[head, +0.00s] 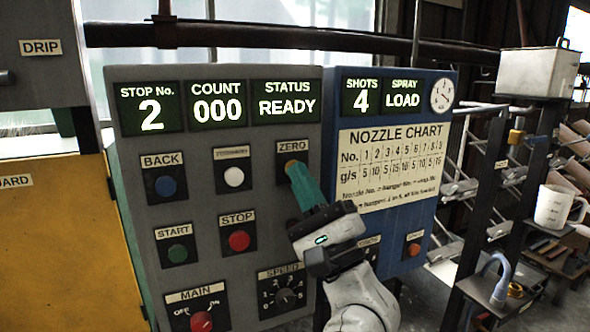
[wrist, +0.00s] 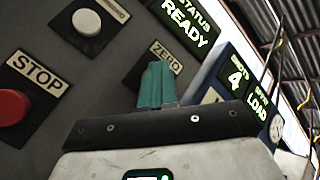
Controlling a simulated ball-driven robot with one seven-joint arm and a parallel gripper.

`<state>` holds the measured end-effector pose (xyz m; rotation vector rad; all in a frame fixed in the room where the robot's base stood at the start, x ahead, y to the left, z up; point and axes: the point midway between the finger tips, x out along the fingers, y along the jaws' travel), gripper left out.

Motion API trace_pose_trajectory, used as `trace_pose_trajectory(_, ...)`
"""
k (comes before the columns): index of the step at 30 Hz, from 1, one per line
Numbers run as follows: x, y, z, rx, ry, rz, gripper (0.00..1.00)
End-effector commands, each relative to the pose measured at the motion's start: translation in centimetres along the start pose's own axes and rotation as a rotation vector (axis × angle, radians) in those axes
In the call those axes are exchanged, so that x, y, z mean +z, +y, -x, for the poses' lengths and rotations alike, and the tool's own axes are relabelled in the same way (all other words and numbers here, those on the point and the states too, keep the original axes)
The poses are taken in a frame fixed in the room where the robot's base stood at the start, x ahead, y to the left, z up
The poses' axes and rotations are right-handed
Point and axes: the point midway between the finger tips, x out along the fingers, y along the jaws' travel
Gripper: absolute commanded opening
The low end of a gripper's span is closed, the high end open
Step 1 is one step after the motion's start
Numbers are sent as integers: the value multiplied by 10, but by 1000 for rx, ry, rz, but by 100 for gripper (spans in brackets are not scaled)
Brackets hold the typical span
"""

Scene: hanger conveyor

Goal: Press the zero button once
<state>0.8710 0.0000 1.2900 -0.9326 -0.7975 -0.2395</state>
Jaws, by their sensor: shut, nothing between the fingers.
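The ZERO label (head: 292,146) is at the upper right of the grey control panel (head: 215,290). Below it the zero button (head: 290,164) shows only as a small yellow-orange sliver. My gripper (head: 299,172) is shut and empty, its green fingertips in front of the zero button and covering most of it. I cannot tell whether the tips touch it. In the wrist view the fingertips (wrist: 156,70) stand just below the ZERO label (wrist: 166,55), and the button is hidden behind them. The COUNT display (head: 217,109) reads 000, and STATUS (head: 283,106) reads READY.
A white button (head: 234,177) lies left of the zero button. The red STOP button (head: 239,241), blue BACK button (head: 165,186) and green START button (head: 177,253) are on the same panel. A blue panel (head: 412,262) with a nozzle chart adjoins on the right.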

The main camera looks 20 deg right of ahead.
Motion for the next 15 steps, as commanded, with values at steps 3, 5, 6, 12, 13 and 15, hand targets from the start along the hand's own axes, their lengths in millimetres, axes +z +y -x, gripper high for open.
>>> trace_pose_trajectory(3,2,-2,3,2,2,0,0)
trace_pose_trajectory(5,3,-3,5,3,2,0,0)
trace_pose_trajectory(6,5,-4,6,2,1,0,0)
trace_pose_trajectory(12,8,-8,12,2,1,0,0)
trace_pose_trajectory(13,8,-8,12,1,1,0,0)
trace_pose_trajectory(15,8,-8,12,1,1,0,0)
